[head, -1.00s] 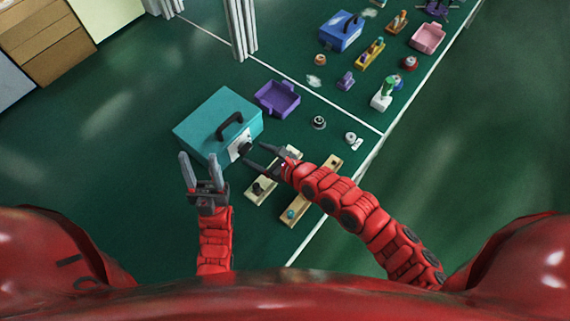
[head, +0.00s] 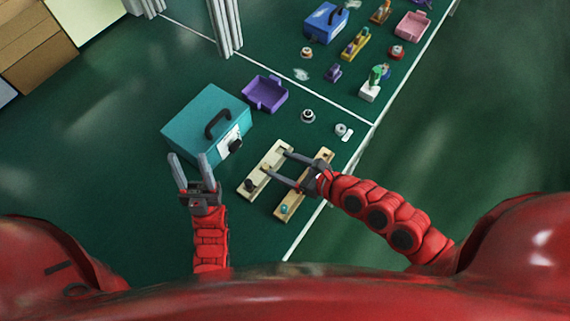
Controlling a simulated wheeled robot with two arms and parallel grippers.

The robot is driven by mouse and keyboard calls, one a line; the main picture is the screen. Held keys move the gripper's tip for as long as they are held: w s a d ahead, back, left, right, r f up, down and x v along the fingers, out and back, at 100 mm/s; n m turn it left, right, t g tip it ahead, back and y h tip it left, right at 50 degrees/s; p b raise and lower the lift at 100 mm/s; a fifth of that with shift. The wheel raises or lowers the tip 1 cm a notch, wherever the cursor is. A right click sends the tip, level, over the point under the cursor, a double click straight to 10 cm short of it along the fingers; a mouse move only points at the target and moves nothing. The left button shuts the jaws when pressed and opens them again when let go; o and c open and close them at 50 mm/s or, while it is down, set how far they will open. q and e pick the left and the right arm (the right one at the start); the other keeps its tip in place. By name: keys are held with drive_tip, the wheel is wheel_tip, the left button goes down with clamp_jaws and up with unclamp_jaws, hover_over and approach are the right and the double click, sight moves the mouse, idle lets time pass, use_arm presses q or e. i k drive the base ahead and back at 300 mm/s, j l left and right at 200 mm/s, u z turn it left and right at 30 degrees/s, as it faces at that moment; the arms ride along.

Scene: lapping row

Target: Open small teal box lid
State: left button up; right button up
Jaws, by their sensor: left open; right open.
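The teal box (head: 190,125) sits on the green surface left of the middle, with its lid down. A dark handle (head: 217,124) stands on the lid. A white plate with a dark knob (head: 232,143) is on its front side. My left gripper (head: 188,163) is open and empty, with its fingertips just in front of the box's near lower edge; I cannot tell if they touch it. My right gripper (head: 280,165) is open, over the two wooden strips to the right of the box, and apart from the box.
A pale wooden strip (head: 268,163) and a tan one (head: 291,202) lie under the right gripper. A purple tray (head: 264,94) stands behind the box. A grey round part (head: 308,115) lies further right. A blue box (head: 326,24) and a pink tray (head: 412,25) are at the back.

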sight(203, 122)
drive_tip(key=k+l, duration=0.2)
drive_tip(key=l, duration=0.2)
drive_tip(key=k+l, duration=0.2)
drive_tip(key=l, duration=0.2)
drive_tip(key=k+l, duration=0.2)
drive_tip(key=l, duration=0.2)
